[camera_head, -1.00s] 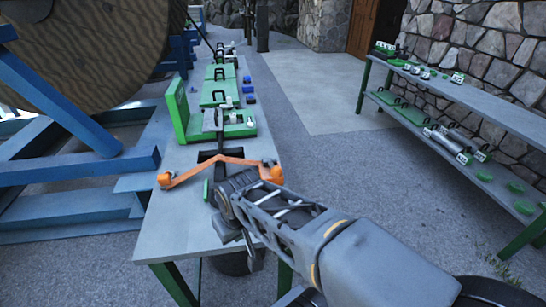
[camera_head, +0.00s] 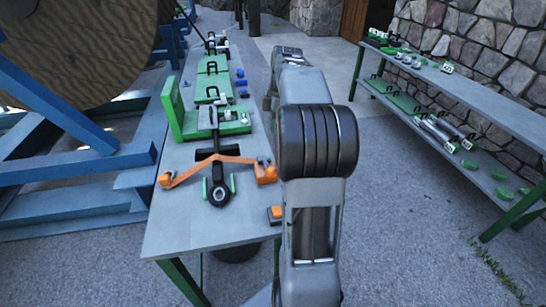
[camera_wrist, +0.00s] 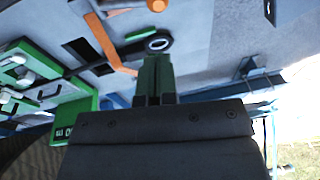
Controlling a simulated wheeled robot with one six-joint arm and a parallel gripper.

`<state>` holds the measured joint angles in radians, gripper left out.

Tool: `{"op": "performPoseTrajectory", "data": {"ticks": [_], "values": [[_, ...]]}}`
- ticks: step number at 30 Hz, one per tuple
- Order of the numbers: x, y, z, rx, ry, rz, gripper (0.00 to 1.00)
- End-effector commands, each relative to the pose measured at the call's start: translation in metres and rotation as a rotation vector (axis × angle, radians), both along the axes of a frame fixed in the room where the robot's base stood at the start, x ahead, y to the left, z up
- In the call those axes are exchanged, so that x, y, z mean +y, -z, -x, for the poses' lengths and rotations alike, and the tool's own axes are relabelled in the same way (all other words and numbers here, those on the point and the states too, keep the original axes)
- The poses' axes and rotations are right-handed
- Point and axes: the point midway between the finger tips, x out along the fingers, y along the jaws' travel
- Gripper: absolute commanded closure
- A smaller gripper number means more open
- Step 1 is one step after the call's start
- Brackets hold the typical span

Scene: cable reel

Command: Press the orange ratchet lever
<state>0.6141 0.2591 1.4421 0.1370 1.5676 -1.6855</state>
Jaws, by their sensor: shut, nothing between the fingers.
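The orange ratchet lever (camera_head: 218,161) is a bent orange bar with blocky ends, lying across the near part of the grey table. A black bar with a round ring end (camera_head: 219,194) crosses under or beside its middle. In the wrist view the orange bar (camera_wrist: 108,42) shows at upper left and the ring (camera_wrist: 158,43) near top centre. My gripper (camera_wrist: 157,60) is shut and empty, its green fingers pointing toward the ring in that view. It appears apart from the lever, though the depth is hard to judge. In the head view my arm hides the fingertips.
A green bracket (camera_head: 176,112) and several green plates stand farther along the table (camera_head: 180,232). A small orange block (camera_head: 276,214) sits at its right edge. A blue frame with a large reel (camera_head: 85,40) is left. A shelf (camera_head: 470,90) stands right, across open floor.

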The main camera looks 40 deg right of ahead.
Motion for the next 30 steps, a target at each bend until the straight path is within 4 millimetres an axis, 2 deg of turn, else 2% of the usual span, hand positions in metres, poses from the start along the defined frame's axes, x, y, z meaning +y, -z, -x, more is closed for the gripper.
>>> {"op": "performPoseTrajectory", "data": {"ticks": [4, 17, 23, 30], "values": [[-0.011, -0.004, 0.0, -0.004, -0.044, -0.015, 1.0], [-0.01, 0.001, 0.0, -0.005, -0.05, -0.015, 1.0], [-0.005, 0.027, 0.001, -0.003, -0.05, -0.016, 1.0], [0.004, 0.072, 0.002, -0.003, -0.05, -0.016, 1.0]]}}
